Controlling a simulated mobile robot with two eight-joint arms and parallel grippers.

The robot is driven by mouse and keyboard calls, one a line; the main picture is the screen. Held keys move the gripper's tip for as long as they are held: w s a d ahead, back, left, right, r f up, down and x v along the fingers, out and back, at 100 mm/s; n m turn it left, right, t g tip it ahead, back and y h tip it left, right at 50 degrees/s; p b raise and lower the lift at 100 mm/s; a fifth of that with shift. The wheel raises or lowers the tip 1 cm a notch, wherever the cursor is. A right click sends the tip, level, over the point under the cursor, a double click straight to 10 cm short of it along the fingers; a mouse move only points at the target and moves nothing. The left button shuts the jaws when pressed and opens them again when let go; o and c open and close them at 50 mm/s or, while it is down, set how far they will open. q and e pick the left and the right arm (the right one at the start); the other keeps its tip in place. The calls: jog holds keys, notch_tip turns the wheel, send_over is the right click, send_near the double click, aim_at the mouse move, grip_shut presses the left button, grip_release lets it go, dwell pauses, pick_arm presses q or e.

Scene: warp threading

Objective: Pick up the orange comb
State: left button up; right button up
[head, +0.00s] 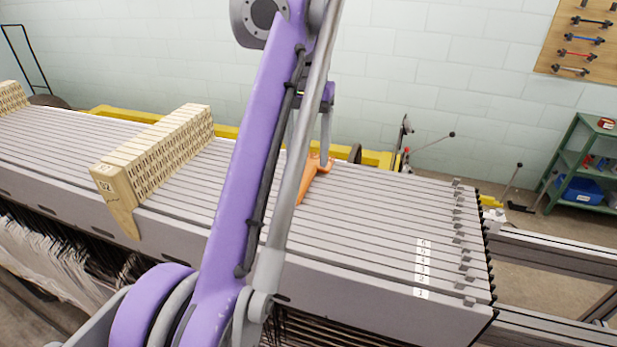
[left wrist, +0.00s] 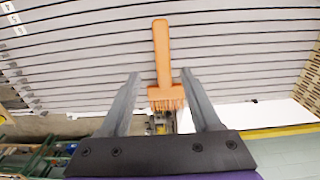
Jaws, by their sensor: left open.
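The orange comb (head: 312,178) lies on the grey slatted top of the loom (head: 390,215), partly hidden behind my left arm in the head view. In the left wrist view the comb (left wrist: 163,62) shows whole, its handle pointing up and its toothed head toward the gripper. My left gripper (left wrist: 164,88) is open and empty, with one finger on each side of the comb's toothed head. I cannot tell whether either finger touches it. In the head view the left gripper (head: 318,150) is mostly hidden by my arm. My right gripper is not in view.
A beige block of stacked heddles (head: 160,160) stands on the slats to the left, with another (head: 10,97) at the far left edge. White number labels (head: 422,268) mark the slats at right. A green shelf (head: 580,165) stands at the far right.

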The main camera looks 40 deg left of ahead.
aim_at(305, 175)
pick_arm(q)
jog(key=f, duration=0.2)
jog(key=f+b, duration=0.1)
jog(key=f, duration=0.1)
jog(key=shift+a, duration=0.25)
jog(key=shift+s+f, duration=0.15)
jog(key=shift+f, duration=0.25)
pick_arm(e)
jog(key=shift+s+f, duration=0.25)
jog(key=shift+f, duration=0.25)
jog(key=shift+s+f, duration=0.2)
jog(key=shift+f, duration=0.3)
pick_arm(q)
jog(key=shift+w, duration=0.2)
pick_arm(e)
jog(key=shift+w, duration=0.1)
pick_arm(q)
jog(key=shift+w, duration=0.1)
jog(key=shift+c, duration=0.9)
grip_shut()
